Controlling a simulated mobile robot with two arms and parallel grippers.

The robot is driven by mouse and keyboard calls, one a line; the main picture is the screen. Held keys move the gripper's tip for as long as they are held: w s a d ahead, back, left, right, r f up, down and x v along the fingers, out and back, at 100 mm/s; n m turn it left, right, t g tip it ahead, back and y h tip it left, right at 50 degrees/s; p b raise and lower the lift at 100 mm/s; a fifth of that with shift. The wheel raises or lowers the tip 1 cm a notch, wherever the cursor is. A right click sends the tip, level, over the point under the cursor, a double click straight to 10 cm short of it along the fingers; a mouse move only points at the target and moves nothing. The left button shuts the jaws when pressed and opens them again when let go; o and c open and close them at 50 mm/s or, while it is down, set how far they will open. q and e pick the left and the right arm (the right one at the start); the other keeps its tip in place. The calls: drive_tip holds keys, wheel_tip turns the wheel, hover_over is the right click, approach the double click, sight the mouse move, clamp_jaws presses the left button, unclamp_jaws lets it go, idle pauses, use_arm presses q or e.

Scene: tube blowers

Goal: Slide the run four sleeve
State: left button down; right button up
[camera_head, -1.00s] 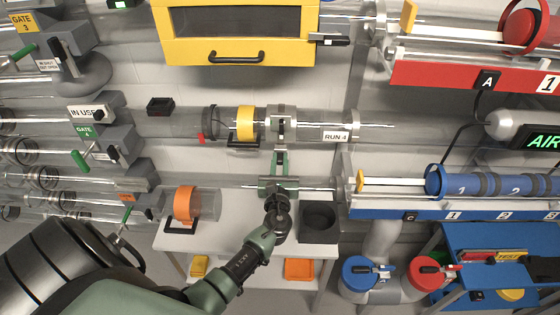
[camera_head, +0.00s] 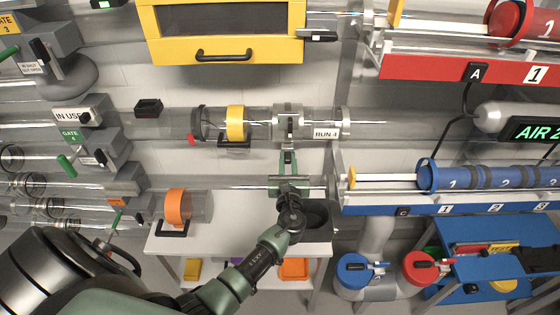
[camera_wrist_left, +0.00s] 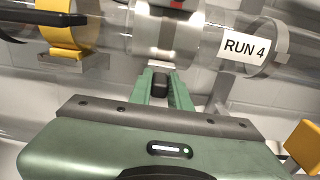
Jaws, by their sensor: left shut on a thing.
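The run four sleeve (camera_head: 288,112) is a silver metal band around the clear horizontal tube, just left of the RUN 4 label (camera_head: 326,133). It also fills the top middle of the left wrist view (camera_wrist_left: 165,35). My left gripper (camera_head: 288,150) reaches up from below. Its green fingers (camera_wrist_left: 157,85) are shut on the black tab under the sleeve, and the fingers partly hide that tab. My right gripper is not in view.
A yellow ring (camera_head: 236,123) is around the same tube, left of the sleeve. A lower clear tube with an orange ring (camera_head: 176,207) runs behind my left gripper. A yellow-framed box (camera_head: 225,55) is above.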

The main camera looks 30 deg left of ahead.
use_arm(q)
drive_tip(key=c, duration=1.5)
unclamp_jaws()
drive_tip(key=shift+d, duration=0.25)
drive_tip(key=shift+o, duration=0.9)
drive_tip(key=shift+w+d, duration=0.15)
drive_tip(key=shift+s, duration=0.3)
drive_tip(key=v, duration=0.7)
drive_tip(key=shift+s+d, duration=0.1)
drive_tip(key=shift+s, duration=0.05)
